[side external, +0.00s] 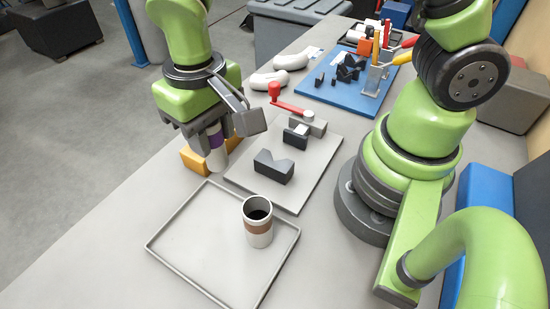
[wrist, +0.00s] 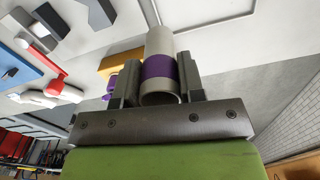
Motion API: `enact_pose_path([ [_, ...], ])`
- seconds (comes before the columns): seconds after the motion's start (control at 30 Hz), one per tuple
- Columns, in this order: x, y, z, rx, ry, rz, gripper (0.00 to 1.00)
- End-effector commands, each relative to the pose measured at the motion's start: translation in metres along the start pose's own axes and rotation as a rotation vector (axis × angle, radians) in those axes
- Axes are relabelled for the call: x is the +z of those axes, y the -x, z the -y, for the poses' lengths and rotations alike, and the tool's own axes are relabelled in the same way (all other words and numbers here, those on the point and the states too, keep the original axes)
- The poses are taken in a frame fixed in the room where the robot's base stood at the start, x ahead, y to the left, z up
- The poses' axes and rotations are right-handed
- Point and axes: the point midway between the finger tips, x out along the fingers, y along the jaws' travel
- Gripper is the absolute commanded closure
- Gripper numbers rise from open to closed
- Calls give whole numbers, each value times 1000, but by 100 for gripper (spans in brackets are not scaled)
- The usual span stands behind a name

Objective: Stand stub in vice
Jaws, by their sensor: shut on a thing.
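My gripper (side external: 212,137) is shut on a pale stub with a purple band (side external: 216,140). In the wrist view the stub (wrist: 158,68) sits between the two fingers, its hollow near end facing the camera. In the side view it hangs roughly upright, left of the vice plate, with its lower end near a yellow block (side external: 193,161). The vice stands on a grey plate (side external: 240,172). It has a dark V-notched jaw (side external: 274,167), a second dark jaw (side external: 296,133) facing it and a red handle (side external: 291,107). The gap between the jaws is empty.
A shallow grey tray (side external: 180,235) in front holds an upright stub with a brown band (side external: 257,221). Two white curved pipes (side external: 290,61) lie behind the vice. A blue mat (side external: 340,95) with dark blocks and a tool holder (side external: 375,80) is at the back right.

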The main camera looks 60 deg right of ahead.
Motion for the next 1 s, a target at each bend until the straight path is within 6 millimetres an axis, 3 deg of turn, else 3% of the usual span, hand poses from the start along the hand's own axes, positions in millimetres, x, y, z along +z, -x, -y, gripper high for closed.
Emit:
enact_pose_path([
  [0.03,-1,6,-25,-1,-52,-2,100],
  [0.1,3,11,-54,-1,-106,-2,100],
  [0.2,13,17,-87,-1,-174,-2,100],
  [0.33,26,21,-114,-1,-236,-2,100],
  [0.47,34,17,-126,1,-262,2,100],
  [0.73,36,-27,-127,2,-263,7,100],
  [1.0,35,-48,-126,1,-264,5,100],
])
